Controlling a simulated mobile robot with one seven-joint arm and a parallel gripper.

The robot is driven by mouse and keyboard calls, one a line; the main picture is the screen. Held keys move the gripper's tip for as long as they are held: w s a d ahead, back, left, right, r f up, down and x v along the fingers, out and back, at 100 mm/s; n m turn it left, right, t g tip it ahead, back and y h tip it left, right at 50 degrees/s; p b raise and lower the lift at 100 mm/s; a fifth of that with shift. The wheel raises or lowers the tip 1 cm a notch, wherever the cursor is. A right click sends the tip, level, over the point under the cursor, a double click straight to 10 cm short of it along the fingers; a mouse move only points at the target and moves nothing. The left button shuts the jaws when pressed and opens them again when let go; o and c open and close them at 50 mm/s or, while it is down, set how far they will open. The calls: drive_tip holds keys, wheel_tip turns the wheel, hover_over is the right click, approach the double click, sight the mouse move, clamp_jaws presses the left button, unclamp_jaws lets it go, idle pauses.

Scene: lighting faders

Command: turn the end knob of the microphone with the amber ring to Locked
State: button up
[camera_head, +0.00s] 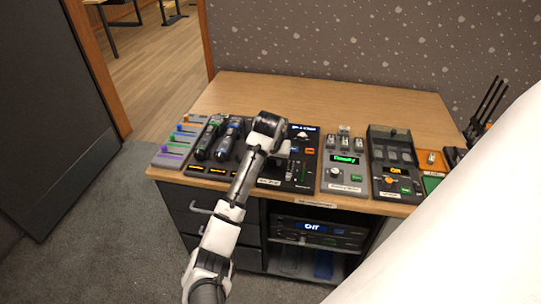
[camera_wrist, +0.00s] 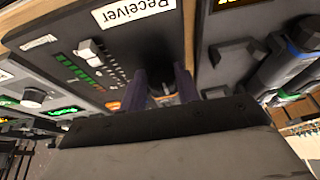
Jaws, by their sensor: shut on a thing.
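My gripper (camera_wrist: 164,84) is shut on a small dark and grey piece (camera_wrist: 162,95), seen end-on between its fingers in the wrist view. A faint amber patch shows on it, and it looks like the microphone with the amber ring. Most of it is hidden by the gripper, so I cannot tell which part is held or how the end knob is set. In the head view, my gripper (camera_head: 270,145) is at the left edge of the receiver panel (camera_head: 303,170), and the arm covers whatever it holds. The cradle (camera_wrist: 238,58) beside the fingers looks empty.
Two other microphones, one green-ringed (camera_head: 205,142) and one blue-ringed (camera_head: 228,140), lie left of my gripper. Coloured faders (camera_head: 177,140) stand further left. More consoles (camera_head: 343,160) stand to the right. The back of the wooden desk (camera_head: 320,90) is clear.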

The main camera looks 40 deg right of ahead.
drive_tip(key=shift+s+d+m+t+y+p, duration=0.15)
drive_tip(key=shift+m+t+y+p, duration=0.2)
drive_tip(key=shift+t+y, duration=0.6)
drive_tip(key=o, duration=1)
drive_tip(key=shift+p+v, duration=2.25)
drive_tip(key=shift+v, duration=4.65)
drive_tip(key=shift+s+f, duration=0.1)
